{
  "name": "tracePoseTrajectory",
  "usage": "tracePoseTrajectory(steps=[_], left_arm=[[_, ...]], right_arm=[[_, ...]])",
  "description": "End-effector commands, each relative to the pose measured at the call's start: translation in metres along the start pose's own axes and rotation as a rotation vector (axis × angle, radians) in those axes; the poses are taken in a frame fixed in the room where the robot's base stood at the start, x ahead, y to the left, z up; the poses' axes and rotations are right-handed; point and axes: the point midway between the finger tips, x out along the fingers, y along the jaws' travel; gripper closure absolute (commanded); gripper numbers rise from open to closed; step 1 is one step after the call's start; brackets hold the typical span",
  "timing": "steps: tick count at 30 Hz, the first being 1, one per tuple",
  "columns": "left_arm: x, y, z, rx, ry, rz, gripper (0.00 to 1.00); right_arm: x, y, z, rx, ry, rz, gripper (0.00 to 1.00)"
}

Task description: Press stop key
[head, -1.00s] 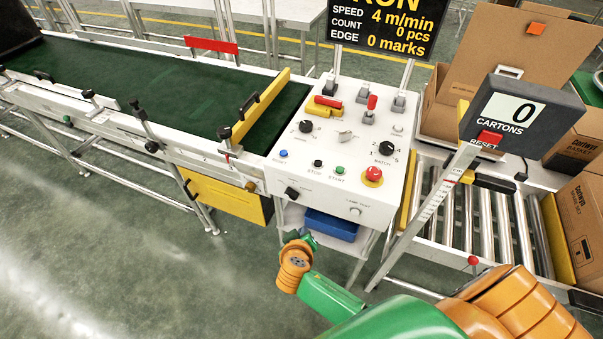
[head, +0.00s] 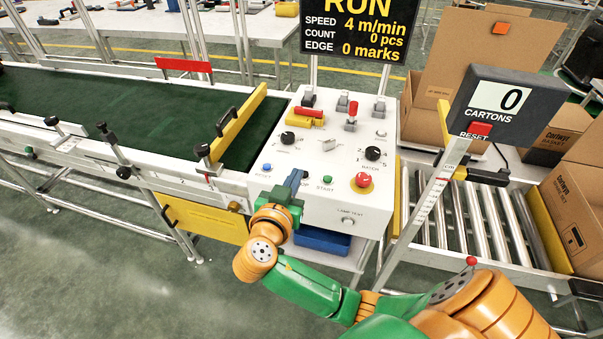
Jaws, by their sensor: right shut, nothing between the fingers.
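The white control panel (head: 335,205) stands at the end of the green conveyor. My right gripper (head: 296,174) is shut and empty over the panel's front left part, between the blue reset key (head: 267,167) and the green start key (head: 327,180). Its fingers cover the black stop key and part of its label; only the end of the "STOP" lettering shows beside them. I cannot tell whether the fingertips touch the key. The display (head: 362,28) reads RUN, 4 m/min, 0 pcs, 0 marks. My left gripper is not in view.
A red mushroom button (head: 363,181) and a black batch knob (head: 373,153) sit right of the start key. A yellow guide bar (head: 238,122) crosses the conveyor (head: 110,105) at left. A cartons counter (head: 508,103) on a slanted post stands right, above rollers (head: 470,215).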

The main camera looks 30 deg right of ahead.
Motion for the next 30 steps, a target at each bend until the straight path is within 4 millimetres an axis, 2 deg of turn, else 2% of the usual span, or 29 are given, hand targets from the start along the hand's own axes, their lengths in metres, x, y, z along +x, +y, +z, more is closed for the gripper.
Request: tracePoseTrajectory(steps=[8,12,15,27,30], left_arm=[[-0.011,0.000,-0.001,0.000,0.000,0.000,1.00],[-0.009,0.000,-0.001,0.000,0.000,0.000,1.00],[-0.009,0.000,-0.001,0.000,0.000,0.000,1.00],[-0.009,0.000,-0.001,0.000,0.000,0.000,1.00],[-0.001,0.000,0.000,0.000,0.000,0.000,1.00]], right_arm=[[0.060,0.001,-0.003,-0.001,0.002,0.005,1.00],[0.066,0.001,0.024,-0.005,-0.003,0.002,1.00],[0.068,0.001,0.034,-0.002,-0.002,0.001,1.00],[0.069,0.000,0.040,0.000,-0.002,0.000,1.00],[0.070,0.000,0.046,0.002,-0.003,0.000,1.00]])
